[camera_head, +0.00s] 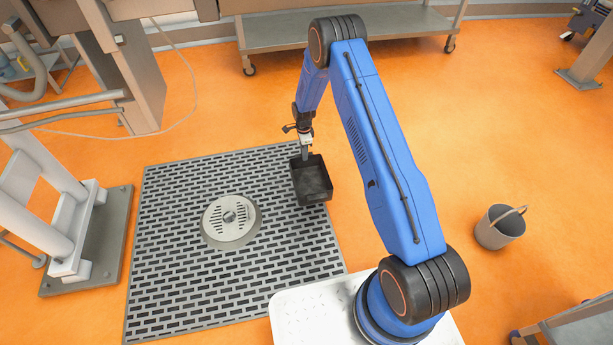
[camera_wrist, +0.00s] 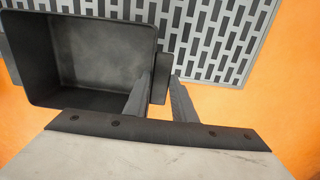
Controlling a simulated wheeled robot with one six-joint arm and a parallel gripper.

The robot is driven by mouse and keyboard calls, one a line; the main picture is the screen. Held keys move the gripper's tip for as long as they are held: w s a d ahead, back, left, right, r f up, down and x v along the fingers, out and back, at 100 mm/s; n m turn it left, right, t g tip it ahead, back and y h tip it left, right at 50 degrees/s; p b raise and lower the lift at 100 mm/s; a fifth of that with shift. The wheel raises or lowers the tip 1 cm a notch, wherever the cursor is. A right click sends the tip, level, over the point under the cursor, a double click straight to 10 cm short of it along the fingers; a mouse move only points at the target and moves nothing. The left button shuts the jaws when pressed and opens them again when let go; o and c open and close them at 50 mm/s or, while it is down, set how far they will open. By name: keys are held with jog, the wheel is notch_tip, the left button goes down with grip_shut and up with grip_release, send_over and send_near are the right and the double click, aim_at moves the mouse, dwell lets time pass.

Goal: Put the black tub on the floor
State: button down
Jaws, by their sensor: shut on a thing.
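The black tub (camera_head: 315,181) is an open square box, seen from above over the right edge of the floor grate in the head view. My gripper (camera_head: 306,155) is at the tub's far rim, shut on it. In the wrist view the tub (camera_wrist: 95,60) fills the upper left and looks empty inside. The gripper's fingers (camera_wrist: 160,95) meet at the tub's right wall there. I cannot tell whether the tub's base touches the floor or hangs above it.
The grey slotted grate (camera_head: 170,290) with a round drain cover (camera_head: 231,220) lies left of the tub. A grey bucket (camera_head: 499,228) stands on the orange floor (camera_head: 470,130) at right. A wheeled metal table (camera_head: 290,33) is at the back. Floor between the arm and bucket is clear.

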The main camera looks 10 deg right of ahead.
aim_at(304, 164)
notch_tip(304, 164, down, 8)
jog(key=shift+f, duration=0.1)
dwell(0.4)
jog(key=shift+f, duration=0.2)
jog(key=c, duration=1.5)
grip_release()
jog(key=shift+o, duration=0.2)
